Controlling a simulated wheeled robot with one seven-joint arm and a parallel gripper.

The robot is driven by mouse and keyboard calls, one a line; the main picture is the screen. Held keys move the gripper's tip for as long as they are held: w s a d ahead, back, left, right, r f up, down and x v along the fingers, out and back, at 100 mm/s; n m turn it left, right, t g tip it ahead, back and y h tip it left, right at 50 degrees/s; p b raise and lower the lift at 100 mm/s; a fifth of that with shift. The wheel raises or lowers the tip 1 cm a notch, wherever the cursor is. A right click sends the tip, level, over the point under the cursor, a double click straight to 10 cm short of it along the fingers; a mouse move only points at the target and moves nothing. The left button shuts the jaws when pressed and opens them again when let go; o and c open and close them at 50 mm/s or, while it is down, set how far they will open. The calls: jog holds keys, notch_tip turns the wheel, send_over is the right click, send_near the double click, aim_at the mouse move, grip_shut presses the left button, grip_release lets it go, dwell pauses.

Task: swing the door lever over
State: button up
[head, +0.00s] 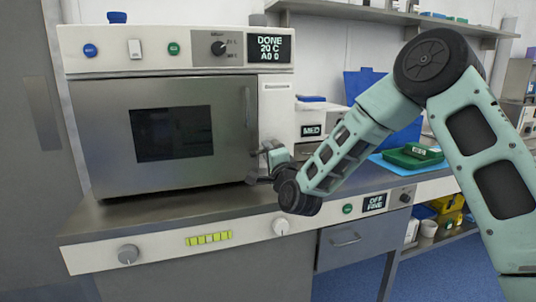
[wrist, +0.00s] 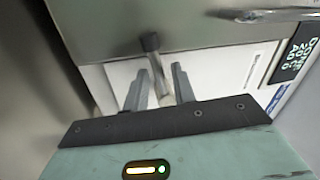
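The steel-fronted oven-like cabinet (head: 195,170) stands on the counter with its door closed and a dark window in the middle. The door lever (wrist: 158,72), a short metal bar with a dark knob, shows in the wrist view against the pale front panel. My gripper (wrist: 158,83) is open, with one finger on each side of the lever bar and visible gaps between. In the head view my gripper (head: 262,166) is at the lower right edge of the door, where my wrist hides most of the lever.
A vertical bar handle (head: 247,107) is on the door's right side, above my gripper. The cabinet's display (head: 269,48) reads DONE, 20 C. A box marked MED (head: 311,130) stands to the right. A green tray (head: 412,158) lies farther right. The counter front has knobs.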

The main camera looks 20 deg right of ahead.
jog(key=shift+s, duration=0.1)
jog(key=s+f+p, duration=0.3)
jog(key=s, duration=1.4)
jog(key=shift+d+f+p, duration=0.15)
jog(key=shift+d+p, duration=0.1)
jog(key=shift+p, duration=0.05)
jog(key=shift+w, duration=0.1)
